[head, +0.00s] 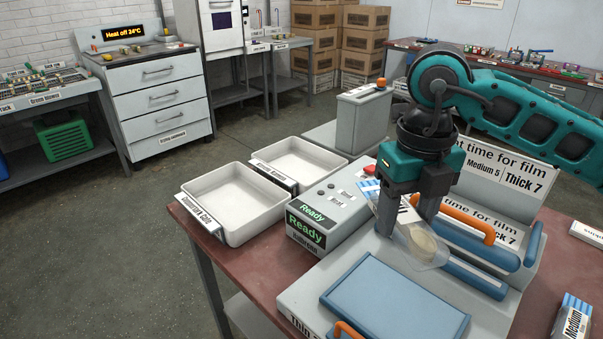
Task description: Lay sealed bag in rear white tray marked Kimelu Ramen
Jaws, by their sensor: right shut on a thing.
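My right gripper (406,218) is shut on a clear sealed bag (428,250) with a pale oval item inside and a blue-striped end. It holds the bag over the grey press machine, above and behind the blue pad (395,306). The rear white tray (318,157) stands left of and beyond the gripper and looks empty. The label on its left front edge is too small to read surely. The front white tray (234,236) is nearer, also empty, with its own label. My left gripper is not in view.
A grey control box (327,236) reading "Ready" stands between the front tray and the gripper. A grey box (363,120) with an orange knob stands behind the rear tray. The press's orange handle (466,222) is right of the bag. A "Medium" pack (572,318) lies at lower right.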

